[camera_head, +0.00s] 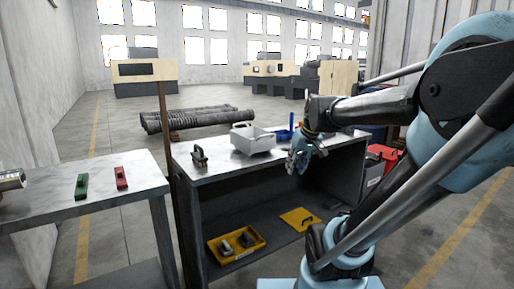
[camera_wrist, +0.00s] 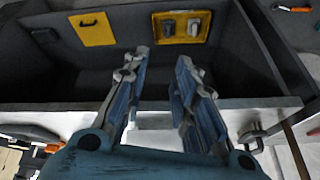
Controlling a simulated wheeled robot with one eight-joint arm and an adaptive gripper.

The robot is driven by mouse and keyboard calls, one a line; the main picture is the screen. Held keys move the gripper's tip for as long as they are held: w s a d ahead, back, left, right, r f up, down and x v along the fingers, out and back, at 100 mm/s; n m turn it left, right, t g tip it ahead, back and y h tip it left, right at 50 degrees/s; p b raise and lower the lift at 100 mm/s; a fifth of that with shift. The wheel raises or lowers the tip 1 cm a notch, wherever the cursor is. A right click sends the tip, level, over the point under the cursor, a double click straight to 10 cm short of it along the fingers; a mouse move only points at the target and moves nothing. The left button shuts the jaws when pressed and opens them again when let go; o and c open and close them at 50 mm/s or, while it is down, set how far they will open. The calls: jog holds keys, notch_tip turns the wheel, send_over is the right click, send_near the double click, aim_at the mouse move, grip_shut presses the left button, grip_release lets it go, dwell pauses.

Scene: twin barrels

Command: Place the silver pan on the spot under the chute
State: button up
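A pale grey, open-topped pan or bin (camera_head: 252,141) stands on the dark workbench; I cannot tell for sure that it is the silver pan. A pale piece behind the fingers in the wrist view (camera_wrist: 156,121) may be part of it. My gripper (camera_head: 298,163) is at the bench's front edge, to the right of the bin and apart from it. In the wrist view my gripper (camera_wrist: 161,61) has its two blue fingers spread with nothing between them. I cannot make out a chute or a marked spot under one.
The workbench top (camera_head: 212,171) holds a dark metal clamp-like part (camera_head: 199,156) and a blue item (camera_head: 285,134). Its lower shelf has a yellow tray (camera_head: 225,256) and a yellow board (camera_head: 300,219). A post (camera_head: 170,165) stands between the bench and the left table (camera_head: 120,200).

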jog(key=w+a+r+n+t+y, duration=0.1)
jog(key=w+a+r+n+t, duration=0.1)
jog(key=w+r, duration=0.85)
jog(key=w+a+r+n+t+y, duration=0.15)
jog(key=w+r, duration=0.35)
jog(key=w, duration=1)
send_near(265, 132)
jog(key=shift+g, duration=0.25)
jog(key=x, duration=1)
jog(key=shift+w+a+r, duration=0.1)
jog(key=shift+w+r, duration=0.05)
jog(key=shift+w, duration=0.4)
grip_shut()
